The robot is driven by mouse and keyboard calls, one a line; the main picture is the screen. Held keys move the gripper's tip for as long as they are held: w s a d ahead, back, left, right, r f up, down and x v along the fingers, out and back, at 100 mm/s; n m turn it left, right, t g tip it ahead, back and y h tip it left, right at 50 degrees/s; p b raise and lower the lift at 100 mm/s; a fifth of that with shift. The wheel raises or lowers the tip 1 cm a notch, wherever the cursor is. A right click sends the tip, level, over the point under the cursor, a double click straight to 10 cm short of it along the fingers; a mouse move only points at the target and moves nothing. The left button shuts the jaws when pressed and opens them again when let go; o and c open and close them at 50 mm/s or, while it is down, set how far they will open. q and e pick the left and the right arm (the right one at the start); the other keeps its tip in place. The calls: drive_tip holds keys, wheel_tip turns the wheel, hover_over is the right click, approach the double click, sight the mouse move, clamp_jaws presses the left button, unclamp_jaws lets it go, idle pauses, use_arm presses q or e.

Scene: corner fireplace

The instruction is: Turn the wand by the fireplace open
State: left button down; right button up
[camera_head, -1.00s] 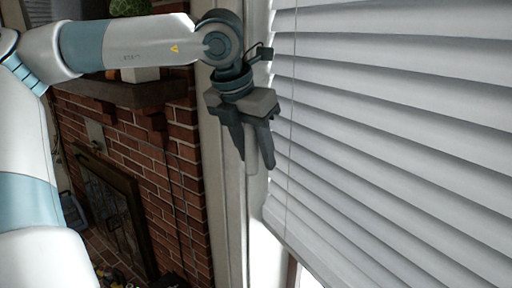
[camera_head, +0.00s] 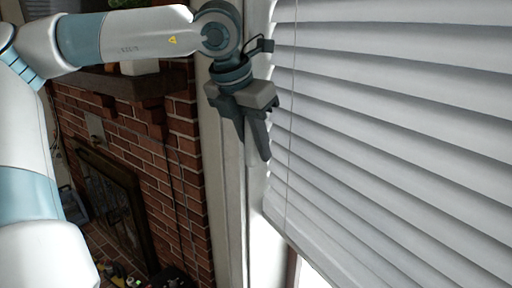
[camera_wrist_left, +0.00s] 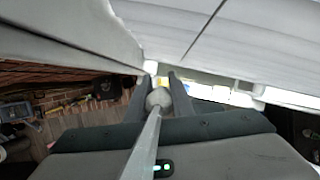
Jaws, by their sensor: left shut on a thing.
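The wand is a slim pale rod (camera_wrist_left: 146,138) with a rounded end, seen in the left wrist view running between my fingers. My left gripper (camera_head: 259,145) points down beside the left edge of the white blind (camera_head: 400,140) in the head view. It also shows in the left wrist view (camera_wrist_left: 159,88), with one finger on each side of the wand's rounded end, shut on it. In the head view the fingers largely hide the wand. My right gripper is in neither view.
A brick fireplace (camera_head: 145,150) with a dark mantel (camera_head: 120,84) stands to the left, its firebox screen (camera_head: 112,205) below. A pale window frame (camera_head: 232,215) runs down behind the gripper. A thin cord (camera_head: 290,150) hangs in front of the blind.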

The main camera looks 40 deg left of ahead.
use_arm(q)
drive_tip(key=m+g+h, duration=0.1)
drive_tip(key=m, duration=0.3)
drive_tip(key=d+m+h+b, duration=0.1)
drive_tip(key=m+h, duration=0.1)
drive_tip(key=m, duration=0.3)
drive_tip(key=s+m+g+h, duration=0.1)
drive_tip(key=m, duration=0.4)
drive_tip(key=shift+d+r+g, duration=0.1)
drive_tip(key=shift+d+g, duration=0.1)
drive_tip(key=shift+g, duration=0.1)
idle(0.4)
drive_tip(key=c, duration=1.6)
unclamp_jaws()
drive_tip(key=shift+o, duration=0.2)
drive_tip(key=shift+b, duration=0.3)
